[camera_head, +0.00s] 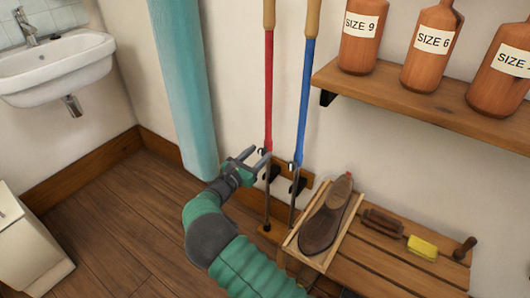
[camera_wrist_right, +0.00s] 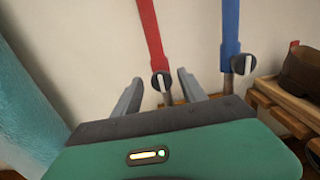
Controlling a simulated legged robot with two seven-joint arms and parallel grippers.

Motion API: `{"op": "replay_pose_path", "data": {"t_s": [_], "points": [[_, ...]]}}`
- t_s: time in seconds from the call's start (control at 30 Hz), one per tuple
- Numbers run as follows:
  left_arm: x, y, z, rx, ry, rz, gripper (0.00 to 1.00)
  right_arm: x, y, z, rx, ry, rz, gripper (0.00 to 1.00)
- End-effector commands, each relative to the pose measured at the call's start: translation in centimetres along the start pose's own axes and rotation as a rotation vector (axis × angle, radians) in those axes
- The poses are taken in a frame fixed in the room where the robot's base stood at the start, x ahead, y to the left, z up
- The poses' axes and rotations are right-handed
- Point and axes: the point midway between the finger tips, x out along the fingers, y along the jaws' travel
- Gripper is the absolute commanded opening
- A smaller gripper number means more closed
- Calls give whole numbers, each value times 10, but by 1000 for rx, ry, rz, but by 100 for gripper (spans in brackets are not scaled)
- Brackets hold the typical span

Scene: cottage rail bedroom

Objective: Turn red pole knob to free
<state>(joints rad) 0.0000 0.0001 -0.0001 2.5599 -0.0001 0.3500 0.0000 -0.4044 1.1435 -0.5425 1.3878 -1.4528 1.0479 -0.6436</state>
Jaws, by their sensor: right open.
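The red pole (camera_head: 268,85) stands upright by the wall with a wooden grip on top; its lower part shows in the wrist view (camera_wrist_right: 150,35). Its knob (camera_wrist_right: 161,81) is a dark round dial with a pale, near-upright bar, at the pole's lower end. My right gripper (camera_head: 254,156) is open and empty, close to the knob. In the wrist view the knob appears between the two fingertips (camera_wrist_right: 160,86), beyond them; contact cannot be told. In the head view the knob is small and partly hidden by the gripper. My left gripper is not in view.
The blue pole (camera_head: 306,85) with a similar knob (camera_wrist_right: 243,64) stands just right. A teal curtain (camera_head: 185,90) hangs left. A slatted bench (camera_head: 385,255) holds a shoe (camera_head: 327,215), brushes and a yellow block. A shelf (camera_head: 400,98) with bottles is at upper right.

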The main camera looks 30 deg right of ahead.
Motion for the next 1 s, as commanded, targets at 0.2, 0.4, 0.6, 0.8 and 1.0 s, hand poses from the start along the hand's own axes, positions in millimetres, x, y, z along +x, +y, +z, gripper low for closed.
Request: {"op": "replay_pose_path", "data": {"t_s": [0.2,0.4,0.6,0.8,1.0], "points": [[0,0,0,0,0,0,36,1,0,0,0,2,0,49],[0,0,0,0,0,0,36,2,0,-1,0,3,0,26],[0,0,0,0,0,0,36,2,0,-1,0,3,0,0],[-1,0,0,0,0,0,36,2,0,-1,-2,3,0,0],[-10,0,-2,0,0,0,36,2,0,1,-37,3,1,0]]}}
